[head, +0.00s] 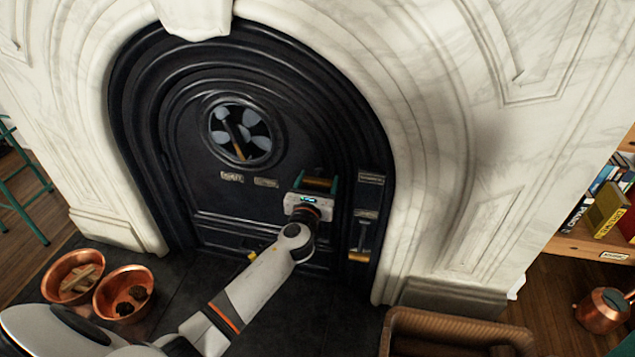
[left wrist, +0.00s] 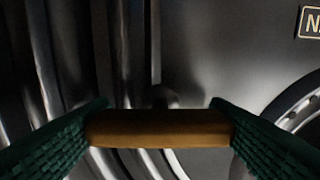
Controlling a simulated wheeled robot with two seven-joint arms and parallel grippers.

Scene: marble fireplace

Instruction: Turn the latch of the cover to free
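The dark arched metal cover (head: 205,130) closes the marble fireplace in the head view. A round window with a fan-like shape (head: 240,133) sits in its upper part. My left gripper (head: 318,183) is at the cover's right side, with its green fingers at the two ends of a short brown-orange handle bar. This latch handle (left wrist: 158,128) lies level between the fingers in the left wrist view and fills the gap. Both fingers appear to touch its ends. Its mount is mostly hidden. My right gripper is not in view.
A second lever (head: 361,237) with a brass-coloured end is on the cover's right, below a small plate (head: 371,178). Two copper bowls (head: 124,293) (head: 72,275) stand at the lower left. A wicker basket (head: 450,333) is at the lower right, and a bookshelf (head: 595,243) beyond it.

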